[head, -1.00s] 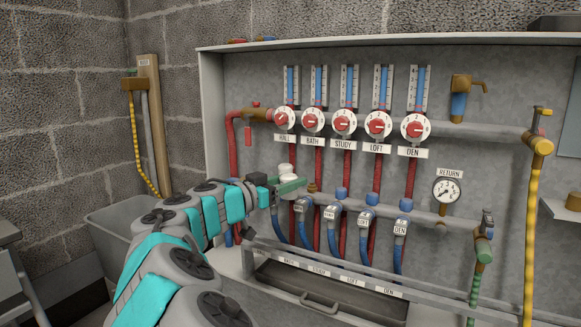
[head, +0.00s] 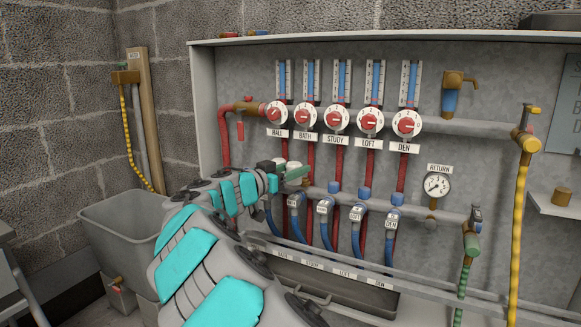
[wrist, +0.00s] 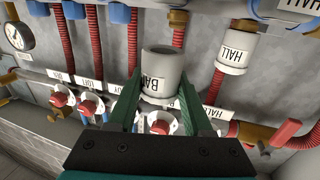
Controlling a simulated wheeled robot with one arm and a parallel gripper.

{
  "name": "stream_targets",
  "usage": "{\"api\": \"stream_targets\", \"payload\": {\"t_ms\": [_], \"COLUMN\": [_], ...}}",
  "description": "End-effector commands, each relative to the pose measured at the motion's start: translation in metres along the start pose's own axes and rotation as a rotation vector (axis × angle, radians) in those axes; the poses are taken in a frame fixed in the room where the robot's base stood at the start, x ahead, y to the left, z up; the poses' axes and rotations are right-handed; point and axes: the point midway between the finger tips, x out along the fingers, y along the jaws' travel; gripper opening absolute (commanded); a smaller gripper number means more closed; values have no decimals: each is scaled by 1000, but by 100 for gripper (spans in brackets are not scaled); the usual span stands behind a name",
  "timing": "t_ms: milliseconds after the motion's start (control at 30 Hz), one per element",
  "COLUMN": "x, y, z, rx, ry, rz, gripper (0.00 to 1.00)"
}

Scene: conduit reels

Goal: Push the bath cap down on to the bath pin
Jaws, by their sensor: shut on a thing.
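The bath cap (wrist: 165,80) is a white cylinder with a partly hidden label reading "BA", upside down in the wrist view. My gripper (wrist: 165,118) has green fingers, shut on the cap's sides. In the wrist view the cap's hollow end faces a brass stub (wrist: 177,18), apparently the bath pin, and looks apart from it. In the head view my gripper (head: 297,174) holds the cap (head: 294,165) close to the lower manifold bar, below the BATH dial.
The white hall cap (wrist: 235,52) sits close beside the held cap. Blue fittings (head: 333,187) stand on the bar to the right. Red pipes run behind, with the BATH dial (head: 306,115) above. A pressure gauge (head: 437,186) and a tap (head: 472,240) are further right.

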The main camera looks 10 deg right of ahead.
Motion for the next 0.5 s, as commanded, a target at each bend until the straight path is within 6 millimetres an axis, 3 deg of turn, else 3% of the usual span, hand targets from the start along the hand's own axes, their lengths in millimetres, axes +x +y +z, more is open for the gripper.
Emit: {"api": "stream_targets", "payload": {"t_ms": [500], "x": [36], "y": [-10], "z": [4], "rx": [0], "ry": [0], "rz": [1], "gripper": [0]}}
